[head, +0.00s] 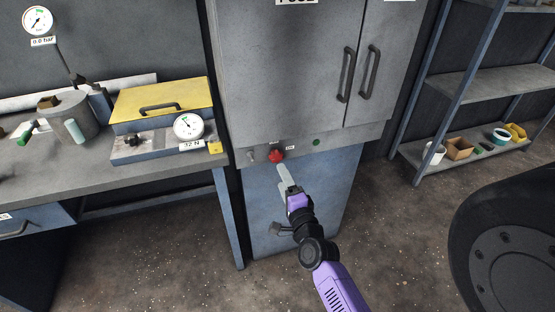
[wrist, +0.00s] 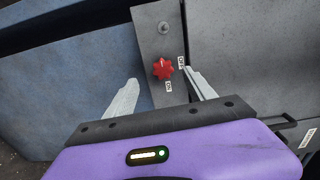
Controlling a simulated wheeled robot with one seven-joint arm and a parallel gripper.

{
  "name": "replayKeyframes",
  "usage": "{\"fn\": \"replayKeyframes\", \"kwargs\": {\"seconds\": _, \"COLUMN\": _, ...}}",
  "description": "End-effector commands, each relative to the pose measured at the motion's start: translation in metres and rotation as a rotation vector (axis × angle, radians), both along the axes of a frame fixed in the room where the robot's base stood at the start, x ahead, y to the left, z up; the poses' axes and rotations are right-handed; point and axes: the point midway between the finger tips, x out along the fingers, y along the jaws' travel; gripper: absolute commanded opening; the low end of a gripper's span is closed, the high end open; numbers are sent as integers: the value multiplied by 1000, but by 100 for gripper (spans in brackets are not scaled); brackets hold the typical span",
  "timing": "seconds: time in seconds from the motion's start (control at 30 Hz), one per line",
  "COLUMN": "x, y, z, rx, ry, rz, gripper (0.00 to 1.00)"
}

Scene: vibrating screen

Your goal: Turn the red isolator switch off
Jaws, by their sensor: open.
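The red isolator switch (head: 277,156) is a lobed red knob on the grey strip below the cabinet doors. In the wrist view the red knob (wrist: 163,69) sits between and beyond the two fingertips, with small OFF and ON labels beside it. A pale mark on the knob points toward the top of that picture; I cannot tell for certain which label it matches. My gripper (head: 287,178) is just below and in front of the knob in the head view. In the wrist view my gripper (wrist: 164,82) has its pale fingers spread apart, with nothing between them and no visible contact with the knob.
A small round fitting (wrist: 163,27) is beside the knob on the strip. A green button (head: 316,142) is further right. Cabinet handles (head: 347,75) stick out above. A workbench (head: 120,185) with gauges stands left, a shelf rack (head: 470,165) right. Floor in front is clear.

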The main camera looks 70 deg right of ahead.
Motion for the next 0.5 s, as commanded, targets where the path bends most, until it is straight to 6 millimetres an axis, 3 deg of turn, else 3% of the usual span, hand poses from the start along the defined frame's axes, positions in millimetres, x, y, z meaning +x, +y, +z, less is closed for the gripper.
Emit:
{"fn": "replayKeyframes", "kwargs": {"seconds": 0.17, "x": 4, "y": -23, "z": 4, "rx": 24, "ry": -42, "rz": -24, "gripper": 63}}
{"fn": "replayKeyframes", "kwargs": {"seconds": 0.5, "x": 35, "y": -59, "z": 5, "rx": 23, "ry": -41, "rz": -23, "gripper": 63}}
